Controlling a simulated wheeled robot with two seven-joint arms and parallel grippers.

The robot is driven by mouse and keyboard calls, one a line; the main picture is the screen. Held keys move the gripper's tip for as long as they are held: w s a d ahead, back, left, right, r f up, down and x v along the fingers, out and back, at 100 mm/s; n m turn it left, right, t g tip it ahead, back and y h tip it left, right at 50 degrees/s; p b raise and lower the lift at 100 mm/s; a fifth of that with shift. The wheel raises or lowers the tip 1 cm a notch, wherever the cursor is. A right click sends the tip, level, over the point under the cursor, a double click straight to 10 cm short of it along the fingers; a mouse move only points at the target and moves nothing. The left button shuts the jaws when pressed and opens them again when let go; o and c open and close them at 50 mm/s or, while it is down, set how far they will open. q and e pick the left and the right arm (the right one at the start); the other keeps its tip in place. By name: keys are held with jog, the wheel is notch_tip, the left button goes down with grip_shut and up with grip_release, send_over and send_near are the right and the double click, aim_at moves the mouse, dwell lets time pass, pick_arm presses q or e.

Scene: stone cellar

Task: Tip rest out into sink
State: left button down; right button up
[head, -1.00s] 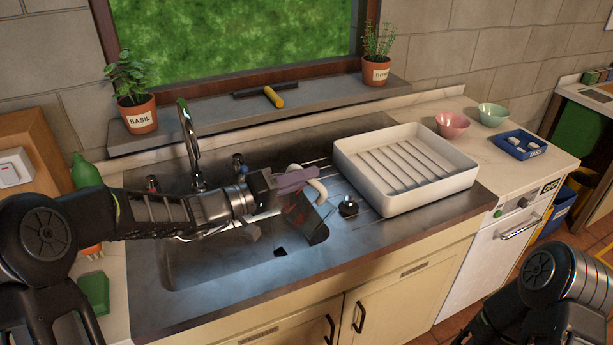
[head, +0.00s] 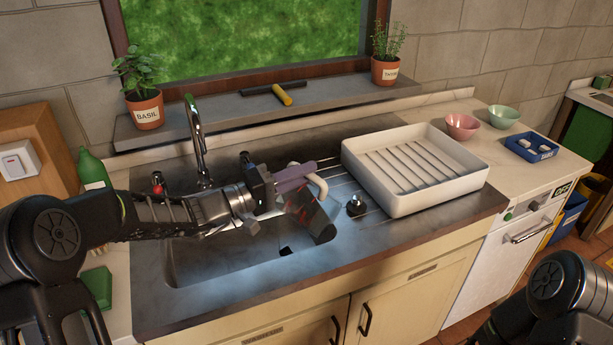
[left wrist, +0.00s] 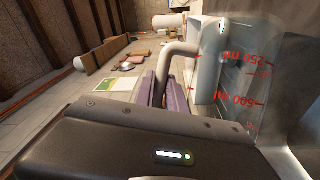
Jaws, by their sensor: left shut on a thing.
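A clear measuring jug (head: 312,218) with red marks is tilted well over, above the right part of the sink (head: 215,268). In the left wrist view the jug (left wrist: 235,85) shows its red 250 and 500 ml marks upside down. My left gripper (head: 303,178) has its purple fingers shut on the jug's cream handle (left wrist: 180,48). The jug's mouth and anything inside it cannot be made out clearly. My right arm shows at the bottom right, but its gripper is out of view.
A tap (head: 197,140) stands behind the sink. A black plug-like thing (head: 356,205) and a white draining tray (head: 430,195) are to the right. Bowls (head: 461,126) and a blue tray (head: 530,146) lie beyond. A green bottle (head: 92,169) stands left.

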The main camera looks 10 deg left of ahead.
pick_arm(q)
jog(key=shift+w+a+n, duration=0.15)
jog(key=shift+a+n, duration=0.1)
jog(key=shift+n, duration=0.05)
jog(key=shift+w+a+r+n, duration=0.25)
jog(key=shift+a+r+n, duration=0.1)
jog(key=shift+a+n, duration=0.15)
jog(key=shift+a+t, duration=0.15)
jog(key=shift+t, duration=0.25)
